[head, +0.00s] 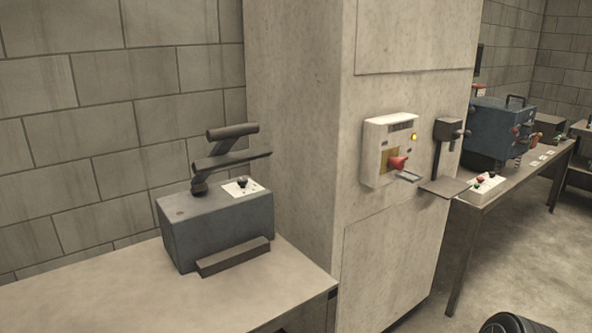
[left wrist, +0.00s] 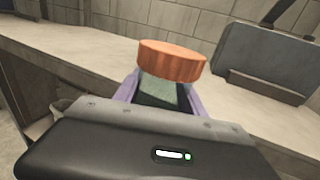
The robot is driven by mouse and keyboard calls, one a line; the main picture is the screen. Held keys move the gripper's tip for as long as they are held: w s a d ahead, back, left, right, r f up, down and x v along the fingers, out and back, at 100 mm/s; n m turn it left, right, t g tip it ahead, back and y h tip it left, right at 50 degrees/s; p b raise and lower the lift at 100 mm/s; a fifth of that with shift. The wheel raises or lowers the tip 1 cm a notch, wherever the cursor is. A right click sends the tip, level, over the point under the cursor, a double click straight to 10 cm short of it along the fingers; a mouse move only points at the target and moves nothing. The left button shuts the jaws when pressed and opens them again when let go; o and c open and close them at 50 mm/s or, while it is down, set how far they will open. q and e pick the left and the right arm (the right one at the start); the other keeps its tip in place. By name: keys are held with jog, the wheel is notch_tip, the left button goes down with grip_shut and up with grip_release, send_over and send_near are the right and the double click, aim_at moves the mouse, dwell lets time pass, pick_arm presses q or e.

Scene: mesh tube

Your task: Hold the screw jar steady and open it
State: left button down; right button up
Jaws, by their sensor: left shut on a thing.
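The screw jar shows only in the left wrist view. It has a ribbed orange lid (left wrist: 172,62) on a grey-green body (left wrist: 166,94). The lid sits on top of the body, and the jar is roughly upright. My left gripper (left wrist: 164,86) is shut on the jar body, with one purple finger on each side below the lid. The lower part of the jar is hidden behind the gripper's housing. My right gripper is in neither view.
A pale bench (head: 250,288) carries a grey box (head: 215,225) with a lever on top. A concrete pillar (head: 300,120) with a switch box (head: 389,150) stands beside it. Another table (head: 500,194) with a blue machine (head: 490,130) is at the right.

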pick_arm(q)
jog(key=d, duration=0.2)
jog(key=d+m+t, duration=0.1)
jog(key=shift+s+d+f+h+p, duration=0.3)
jog(key=shift+s+h+p, duration=0.05)
jog(key=shift+s+h, duration=0.05)
jog(key=shift+d+r, duration=0.1)
jog(key=shift+d, duration=0.15)
jog(key=shift+w, duration=0.1)
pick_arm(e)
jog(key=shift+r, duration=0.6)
pick_arm(q)
jog(key=shift+t, duration=0.3)
jog(key=w+d+f+m+t+h, duration=0.2)
jog(key=d+m+t+h, duration=0.4)
jog(key=d, duration=0.9)
jog(key=m+h, duration=0.2)
jog(key=h, duration=0.2)
jog(key=shift+d+h, duration=0.2)
jog(key=shift+h, duration=0.2)
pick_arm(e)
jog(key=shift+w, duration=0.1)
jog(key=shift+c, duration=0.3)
